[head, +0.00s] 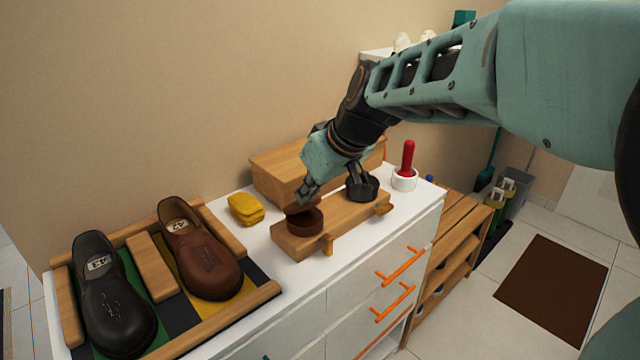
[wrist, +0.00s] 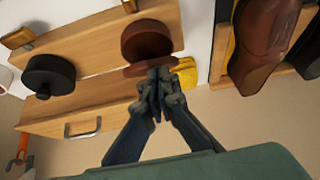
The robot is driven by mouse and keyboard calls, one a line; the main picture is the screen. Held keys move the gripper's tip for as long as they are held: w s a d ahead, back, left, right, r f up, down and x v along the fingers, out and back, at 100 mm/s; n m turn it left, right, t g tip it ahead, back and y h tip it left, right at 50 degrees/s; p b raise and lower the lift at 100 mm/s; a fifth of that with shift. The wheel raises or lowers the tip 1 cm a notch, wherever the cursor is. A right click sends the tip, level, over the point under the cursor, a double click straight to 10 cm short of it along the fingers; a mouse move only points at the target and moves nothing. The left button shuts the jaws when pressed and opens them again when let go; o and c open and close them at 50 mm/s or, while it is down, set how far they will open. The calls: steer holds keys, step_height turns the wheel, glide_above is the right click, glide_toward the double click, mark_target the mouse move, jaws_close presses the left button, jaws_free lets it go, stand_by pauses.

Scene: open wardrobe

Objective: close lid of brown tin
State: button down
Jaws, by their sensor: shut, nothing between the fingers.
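The brown tin (head: 306,222) stands in the wooden holder (head: 345,222) on the white dresser top. Its lid (head: 296,209) shows as a darker brown edge at the back of the tin, partly hidden by my gripper; its exact angle is hard to tell. My gripper (head: 304,198) points down just above and behind the tin, fingers shut and empty. In the wrist view the tin (wrist: 146,38) lies just beyond my fingertips (wrist: 158,78), and the lid (wrist: 150,69) shows as a thin brown edge right at them. I cannot tell whether they touch.
A black tin (head: 361,189) stands in the same holder, right of the brown one. A wooden box (head: 275,172) is behind. A yellow cloth (head: 246,208) and a tray with a black shoe (head: 112,295) and brown shoe (head: 203,252) are left. A red-handled tool (head: 408,160) stands right.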

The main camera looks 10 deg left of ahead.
mark_target(311, 229)
steer(key=f+b, duration=0.1)
steer(key=s+d+f+b, duration=0.1)
steer(key=shift+d+f+b, duration=0.1)
steer(key=shift+f+b, duration=0.15)
steer(key=shift+b, duration=0.05)
steer(key=shift+s+d+f+b, duration=0.15)
steer(key=shift+d+f+b, duration=0.05)
steer(key=shift+f+b, duration=0.35)
steer(key=shift+s+d+f+b, duration=0.1)
steer(key=shift+d+f+b, duration=0.1)
steer(key=shift+f+b, duration=0.3)
steer(key=shift+s+d+f+b, duration=0.1)
steer(key=shift+s+b, duration=0.05)
steer(key=shift+b, duration=0.15)
steer(key=shift+s+f, duration=0.1)
steer(key=shift+f, duration=0.1)
steer(key=shift+s+d, duration=0.15)
steer(key=shift+d, duration=0.05)
